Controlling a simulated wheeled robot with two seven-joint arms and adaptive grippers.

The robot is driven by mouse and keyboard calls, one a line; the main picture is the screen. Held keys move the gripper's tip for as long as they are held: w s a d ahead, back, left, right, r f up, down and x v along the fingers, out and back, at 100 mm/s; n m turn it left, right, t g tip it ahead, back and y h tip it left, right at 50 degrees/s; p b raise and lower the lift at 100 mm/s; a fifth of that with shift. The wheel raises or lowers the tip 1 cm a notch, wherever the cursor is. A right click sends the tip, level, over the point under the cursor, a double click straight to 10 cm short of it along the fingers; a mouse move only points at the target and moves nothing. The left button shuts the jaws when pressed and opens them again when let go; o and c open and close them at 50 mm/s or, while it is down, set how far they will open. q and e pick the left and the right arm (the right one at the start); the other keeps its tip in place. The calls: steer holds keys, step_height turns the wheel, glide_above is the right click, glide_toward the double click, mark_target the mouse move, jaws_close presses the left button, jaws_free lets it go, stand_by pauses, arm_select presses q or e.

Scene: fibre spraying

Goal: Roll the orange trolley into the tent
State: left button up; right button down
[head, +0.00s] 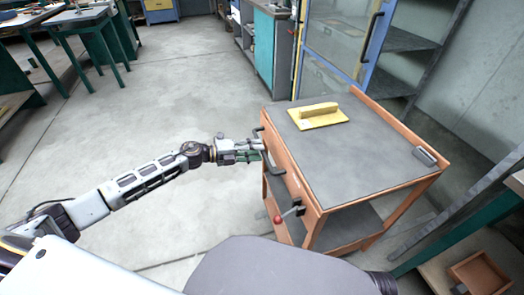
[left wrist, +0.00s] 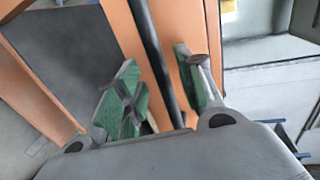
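The orange trolley (head: 319,215) stands in front of me to the right, with a grey top and a lower shelf. A dark bar handle (head: 269,153) is on its left side and also shows in the left wrist view (left wrist: 160,60). My left gripper (head: 252,152) is at this handle. In the left wrist view the bar runs between its two green-padded fingers (left wrist: 162,90), which stand apart with gaps beside the bar. My right gripper is not in view. I cannot make out a tent.
A yellow float (head: 318,116) lies on the trolley top. Workbenches (head: 85,22) are at the upper left. The floor (head: 150,110) left of the trolley is clear.

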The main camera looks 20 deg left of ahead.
arm_select(q)
steer(key=shift+x, duration=1.5)
jaws_close()
